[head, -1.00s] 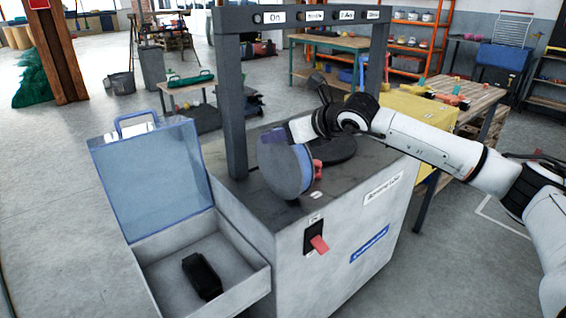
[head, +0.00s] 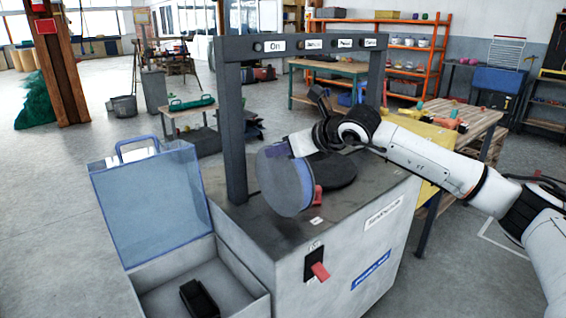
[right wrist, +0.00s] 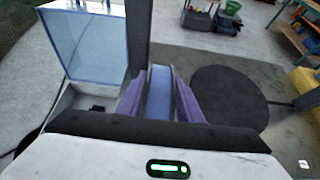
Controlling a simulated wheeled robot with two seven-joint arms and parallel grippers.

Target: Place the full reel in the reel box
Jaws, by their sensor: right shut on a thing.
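A round reel (head: 286,186) with a blue-grey face and a darker blue rim stands on edge above the front left of the machine top. It also shows edge-on in the right wrist view (right wrist: 161,95). My right gripper (head: 297,146) is shut on the reel at its upper part. Its purple fingers lie on both sides of the reel in the right wrist view. The open reel box (head: 257,299) is at the machine's left side, with its clear blue lid (head: 150,205) raised. A black block (head: 199,298) lies inside it. My left gripper is not in view.
The machine (head: 340,250) has a dark frame (head: 233,120) with a post between the reel and the lid side. A dark disc (head: 335,170) lies on its top. A red switch (head: 319,271) is on its front.

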